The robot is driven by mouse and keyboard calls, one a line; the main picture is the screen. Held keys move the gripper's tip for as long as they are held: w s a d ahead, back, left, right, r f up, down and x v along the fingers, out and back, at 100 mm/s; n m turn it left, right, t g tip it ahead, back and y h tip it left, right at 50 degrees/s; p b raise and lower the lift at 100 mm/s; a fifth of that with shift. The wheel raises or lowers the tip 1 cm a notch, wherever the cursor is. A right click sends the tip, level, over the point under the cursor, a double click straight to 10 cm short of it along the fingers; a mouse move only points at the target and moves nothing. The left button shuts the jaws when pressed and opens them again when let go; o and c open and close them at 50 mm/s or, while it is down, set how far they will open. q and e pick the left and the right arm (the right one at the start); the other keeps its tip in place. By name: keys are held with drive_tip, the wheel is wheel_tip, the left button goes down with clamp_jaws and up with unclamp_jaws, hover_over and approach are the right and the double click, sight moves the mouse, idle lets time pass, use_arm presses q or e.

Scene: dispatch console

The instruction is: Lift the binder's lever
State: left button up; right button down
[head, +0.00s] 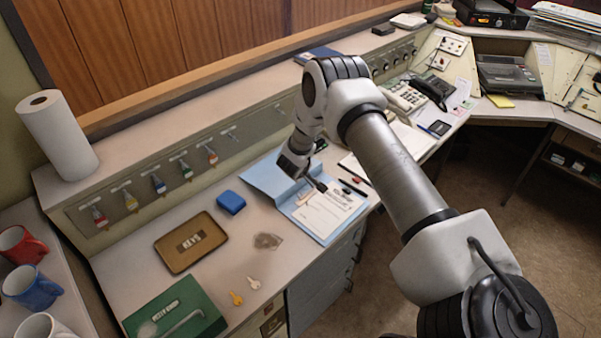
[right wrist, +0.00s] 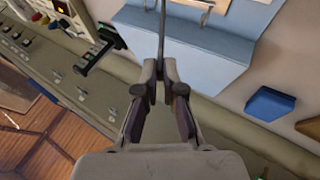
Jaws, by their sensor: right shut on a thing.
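The light blue binder (head: 265,178) lies open on the desk with white printed sheets (head: 328,212) on its right part. My right gripper (head: 318,185) reaches down over the binder from above, near the inner edge of the sheets. In the right wrist view, my right gripper (right wrist: 155,75) has its fingertips close together on a thin grey metal lever (right wrist: 162,35) that rises between them. The binder's blue cover (right wrist: 195,50) shows behind. The lever's base and the rings are not clear. My left gripper is not in view.
A blue box (head: 230,202), a brown KEYS tray (head: 190,242) and loose keys (head: 237,298) lie left of the binder. Key switches with coloured tags (head: 158,184) line the panel behind. A phone (head: 428,92) stands further right.

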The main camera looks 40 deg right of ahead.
idle(0.6)
drive_tip(key=c, duration=1.6)
unclamp_jaws()
drive_tip(key=shift+r, duration=0.1)
drive_tip(key=shift+d+r+p+v, duration=0.1)
drive_tip(key=shift+d+p+v, duration=0.05)
drive_tip(key=shift+p+v, duration=1.2)
drive_tip(key=shift+d+r+p+v, duration=0.15)
drive_tip(key=shift+p+v, duration=0.85)
drive_tip(key=shift+v, duration=0.65)
drive_tip(key=shift+d+p+v, duration=0.15)
drive_tip(key=shift+p+v, duration=1)
drive_tip(key=shift+v, duration=0.35)
